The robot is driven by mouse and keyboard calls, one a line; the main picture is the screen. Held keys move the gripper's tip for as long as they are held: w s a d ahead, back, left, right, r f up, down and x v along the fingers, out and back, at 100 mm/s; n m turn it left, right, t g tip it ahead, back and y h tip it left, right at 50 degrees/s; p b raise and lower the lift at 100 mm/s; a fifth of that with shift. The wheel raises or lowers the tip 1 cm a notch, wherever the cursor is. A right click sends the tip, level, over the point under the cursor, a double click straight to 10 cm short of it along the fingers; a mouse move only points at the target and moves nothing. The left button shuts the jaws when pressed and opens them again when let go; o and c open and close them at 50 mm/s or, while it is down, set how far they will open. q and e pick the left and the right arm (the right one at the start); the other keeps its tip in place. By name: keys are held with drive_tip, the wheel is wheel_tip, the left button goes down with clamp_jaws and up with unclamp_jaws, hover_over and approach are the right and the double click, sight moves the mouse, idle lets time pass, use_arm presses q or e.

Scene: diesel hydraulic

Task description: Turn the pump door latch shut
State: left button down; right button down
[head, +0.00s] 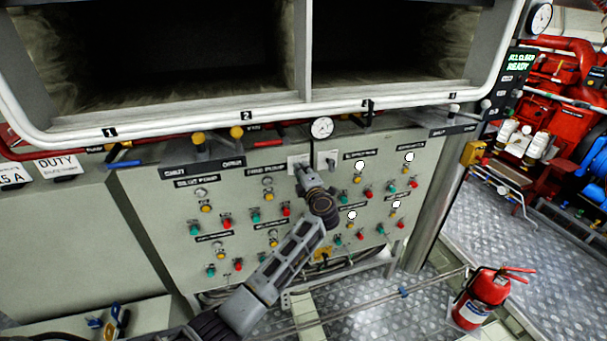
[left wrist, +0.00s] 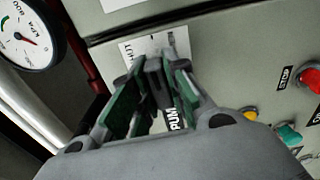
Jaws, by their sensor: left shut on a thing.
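My left gripper (head: 302,172) reaches up to the grey control panel (head: 145,205), at a white plate (head: 293,160) below the round gauge. In the left wrist view my left gripper (left wrist: 155,88) is shut, its green-padded fingers on either side of a dark grey piece (left wrist: 154,66), which appears to be the pump door latch. The fingers hide much of the latch, so its exact angle cannot be told. A label starting "PUM" (left wrist: 176,120) shows partly behind the fingers. My right gripper is not in view.
The pressure gauge (head: 321,128) sits just above the gripper; it also shows in the left wrist view (left wrist: 26,38). Coloured buttons (head: 286,210) cover the panel around my arm. A white rail (head: 215,119) runs above. A red extinguisher (head: 484,296) stands at lower right.

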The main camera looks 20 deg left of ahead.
use_arm(q)
drive_tip(key=n, duration=0.4)
drive_tip(key=shift+n, duration=2.6)
drive_tip(key=shift+f, duration=0.1)
drive_tip(key=c, duration=1.5)
unclamp_jaws()
drive_tip(key=shift+w, duration=0.1)
